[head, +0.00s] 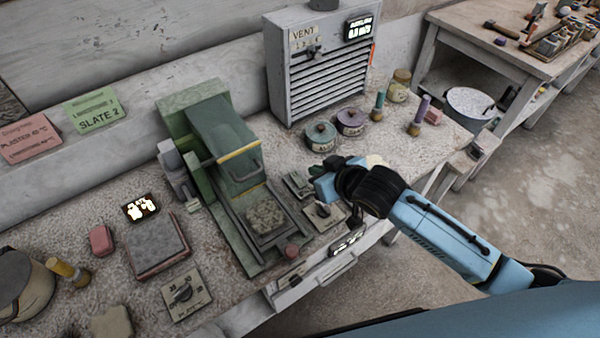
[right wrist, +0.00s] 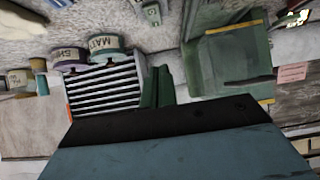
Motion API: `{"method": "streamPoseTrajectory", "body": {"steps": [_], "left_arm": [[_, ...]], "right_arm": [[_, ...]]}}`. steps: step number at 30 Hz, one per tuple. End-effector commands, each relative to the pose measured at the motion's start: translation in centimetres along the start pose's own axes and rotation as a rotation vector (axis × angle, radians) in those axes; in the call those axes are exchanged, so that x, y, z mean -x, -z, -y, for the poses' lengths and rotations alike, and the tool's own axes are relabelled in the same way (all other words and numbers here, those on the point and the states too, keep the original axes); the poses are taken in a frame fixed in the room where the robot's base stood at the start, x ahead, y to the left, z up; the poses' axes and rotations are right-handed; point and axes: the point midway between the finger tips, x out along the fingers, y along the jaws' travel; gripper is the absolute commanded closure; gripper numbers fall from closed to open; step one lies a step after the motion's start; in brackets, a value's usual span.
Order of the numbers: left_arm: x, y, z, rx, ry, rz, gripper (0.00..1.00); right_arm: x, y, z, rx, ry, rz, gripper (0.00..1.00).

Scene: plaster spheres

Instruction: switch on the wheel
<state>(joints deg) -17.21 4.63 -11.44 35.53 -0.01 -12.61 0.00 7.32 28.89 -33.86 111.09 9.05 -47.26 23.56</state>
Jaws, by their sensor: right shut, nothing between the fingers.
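A green machine (head: 223,130) with a hood and a yellow-edged front stands on the bench; no bare wheel shows, and I cannot tell whether one is under the hood. A rough stone block (head: 265,217) lies on its bed. Right of the bed are a plate with a dark knob (head: 323,211) and a smaller grey control (head: 298,184). My right gripper (head: 318,174) is shut and empty, above and beside these controls; contact cannot be told. In the right wrist view its fingers (right wrist: 157,86) are together, with the green machine (right wrist: 230,60) beyond. My left gripper is not in view.
A grey vent cabinet (head: 325,65) stands behind, with lidded pots (head: 320,136) before it. A dial plate (head: 186,293) and a grey slab (head: 157,246) lie to the left. Brushes and a jar (head: 399,85) stand at the right end of the bench.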

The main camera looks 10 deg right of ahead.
Motion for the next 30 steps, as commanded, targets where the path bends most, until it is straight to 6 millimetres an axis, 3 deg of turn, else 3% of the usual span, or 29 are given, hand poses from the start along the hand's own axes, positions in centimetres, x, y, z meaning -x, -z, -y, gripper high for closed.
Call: {"method": "streamPoseTrajectory", "body": {"steps": [14,15,21,30], "left_arm": [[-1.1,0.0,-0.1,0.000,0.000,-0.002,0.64],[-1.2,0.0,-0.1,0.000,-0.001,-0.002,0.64],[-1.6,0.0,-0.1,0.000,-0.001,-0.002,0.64],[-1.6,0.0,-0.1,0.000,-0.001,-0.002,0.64]], "right_arm": [[-8.5,0.0,0.0,0.000,-0.001,0.000,1.00],[-8.9,-0.8,0.0,0.001,-0.001,0.003,1.00],[-10.5,-2.4,0.0,0.000,0.000,0.000,1.00],[-10.9,-2.8,0.0,0.001,0.000,-0.001,1.00]]}}
